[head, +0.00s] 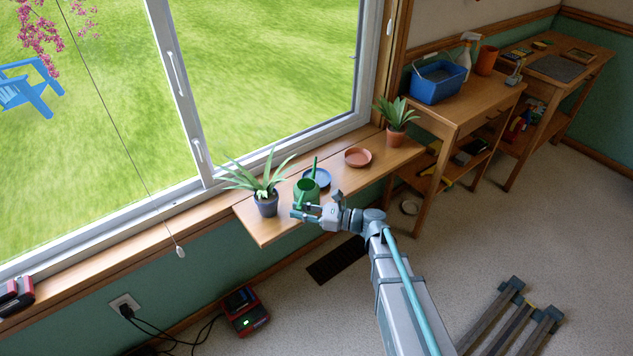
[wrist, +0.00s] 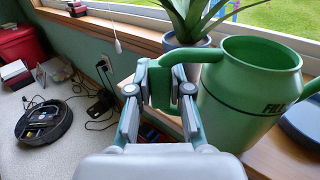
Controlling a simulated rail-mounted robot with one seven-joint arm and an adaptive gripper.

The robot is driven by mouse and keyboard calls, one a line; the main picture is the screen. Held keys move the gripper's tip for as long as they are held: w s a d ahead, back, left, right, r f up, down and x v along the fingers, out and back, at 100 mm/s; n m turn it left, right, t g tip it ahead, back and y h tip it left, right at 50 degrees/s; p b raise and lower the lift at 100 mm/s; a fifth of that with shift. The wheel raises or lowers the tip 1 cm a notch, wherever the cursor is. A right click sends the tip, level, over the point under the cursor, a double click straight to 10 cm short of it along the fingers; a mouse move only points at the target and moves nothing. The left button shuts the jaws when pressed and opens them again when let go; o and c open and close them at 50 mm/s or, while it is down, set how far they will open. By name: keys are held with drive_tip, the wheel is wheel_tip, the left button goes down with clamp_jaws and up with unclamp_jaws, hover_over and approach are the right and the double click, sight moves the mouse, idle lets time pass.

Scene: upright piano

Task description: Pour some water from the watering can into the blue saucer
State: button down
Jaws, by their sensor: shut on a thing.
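The green watering can (head: 307,190) is at the window shelf in the head view, between a potted plant and the blue saucer. It fills the right side of the wrist view (wrist: 245,95), upright, with its open top showing. My gripper (head: 303,211) is shut on the can's handle, which passes between the fingers in the wrist view (wrist: 172,88). The blue saucer (head: 318,178) lies on the shelf just behind and right of the can, partly hidden by it. Its edge shows at the right of the wrist view (wrist: 302,122). The water inside is not visible.
A spiky plant in a dark pot (head: 265,204) stands close left of the can. A terracotta saucer (head: 358,157) and another potted plant (head: 396,137) stand farther right on the wooden shelf (head: 375,172). The window is behind. A side table (head: 455,118) holds a blue bin (head: 438,84).

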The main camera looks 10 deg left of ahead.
drive_tip(key=s+r+p, duration=0.2)
drive_tip(key=s+r, duration=0.2)
drive_tip(key=shift+s+a+r, duration=0.3)
drive_tip(key=shift+s+r, duration=0.1)
